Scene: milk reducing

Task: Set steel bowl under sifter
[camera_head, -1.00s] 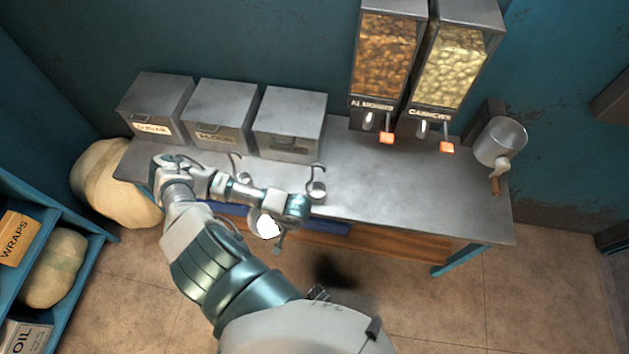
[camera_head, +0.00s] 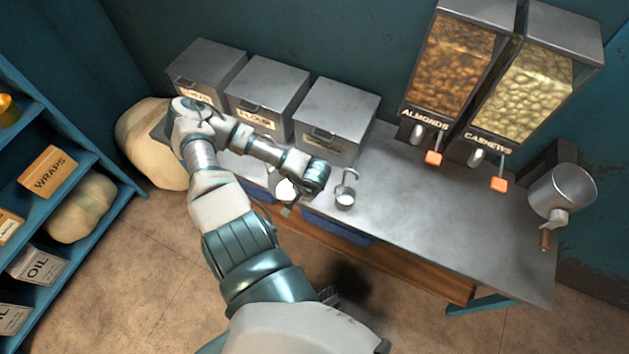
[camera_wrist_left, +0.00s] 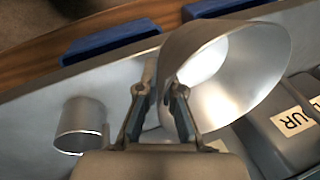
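The steel bowl (camera_wrist_left: 262,62) is a shiny, open, flared vessel, tilted in the left wrist view. My left gripper (camera_wrist_left: 162,88) has its fingers on either side of the bowl's wall, shut on it. In the head view the bowl (camera_head: 287,189) is a bright patch beneath my wrist, near the table's front edge and mostly hidden. My left gripper (camera_head: 291,208) is hard to make out there. A metal cup with a wooden-handled crank (camera_head: 566,190), apparently the sifter, is mounted at the table's right end. My right gripper is not in view.
A small metal scoop (camera_head: 345,196) stands on the steel table (camera_head: 420,220) just right of the bowl. Labelled grey bins (camera_head: 335,115) line the back. Almond (camera_head: 447,65) and cashew (camera_head: 528,90) dispensers stand behind. The table's right half is mostly clear.

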